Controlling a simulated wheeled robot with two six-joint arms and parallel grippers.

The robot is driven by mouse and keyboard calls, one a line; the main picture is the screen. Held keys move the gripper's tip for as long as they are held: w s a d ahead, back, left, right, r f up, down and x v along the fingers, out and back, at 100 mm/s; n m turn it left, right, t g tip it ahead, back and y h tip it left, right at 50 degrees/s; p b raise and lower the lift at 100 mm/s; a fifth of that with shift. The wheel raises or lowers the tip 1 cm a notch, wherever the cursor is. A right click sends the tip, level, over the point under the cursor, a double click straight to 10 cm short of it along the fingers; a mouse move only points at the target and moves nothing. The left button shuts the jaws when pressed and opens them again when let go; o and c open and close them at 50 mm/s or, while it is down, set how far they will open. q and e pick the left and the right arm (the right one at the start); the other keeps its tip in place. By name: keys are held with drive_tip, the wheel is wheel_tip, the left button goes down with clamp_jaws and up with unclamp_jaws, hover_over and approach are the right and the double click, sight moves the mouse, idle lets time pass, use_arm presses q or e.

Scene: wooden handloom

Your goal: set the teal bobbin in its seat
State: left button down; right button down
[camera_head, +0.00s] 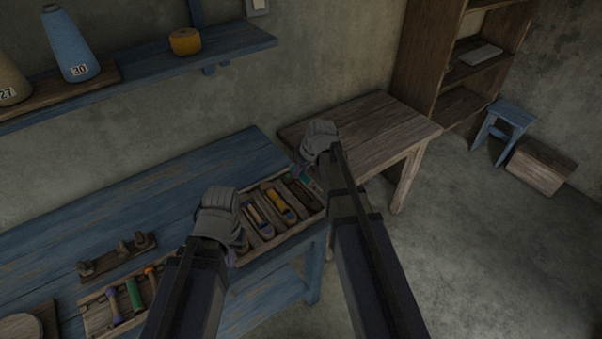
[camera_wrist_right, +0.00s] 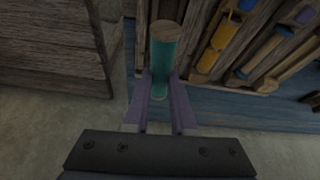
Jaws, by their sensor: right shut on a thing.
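The teal bobbin (camera_wrist_right: 162,62) is a teal cylinder with a wooden end, seen large in the right wrist view. My right gripper (camera_wrist_right: 161,96) is shut on it, one purple finger on each side. In the head view the right gripper (camera_head: 307,172) is at the far right end of the slotted wooden tray (camera_head: 262,238), and only a bit of teal shows beside it. The tray's slots hold yellow and other coloured bobbins. I cannot tell which slot is the teal one's seat. My left gripper (camera_head: 233,256) is at the tray's left end, its fingers mostly hidden.
The tray sits on a blue bench (camera_head: 120,215). A brown side table (camera_head: 365,125) stands close beyond my right gripper. A second tray with green, purple and orange bobbins (camera_head: 133,293) and a small pegged rack (camera_head: 118,258) are at the left. Open floor lies at the right.

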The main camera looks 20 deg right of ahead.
use_arm(q)
drive_tip(key=shift+f, duration=0.1)
use_arm(e)
drive_tip(key=shift+f+m, duration=0.1)
drive_tip(key=shift+m, duration=0.2)
use_arm(q)
drive_tip(key=shift+f, duration=0.1)
use_arm(e)
drive_tip(key=shift+f, duration=0.1)
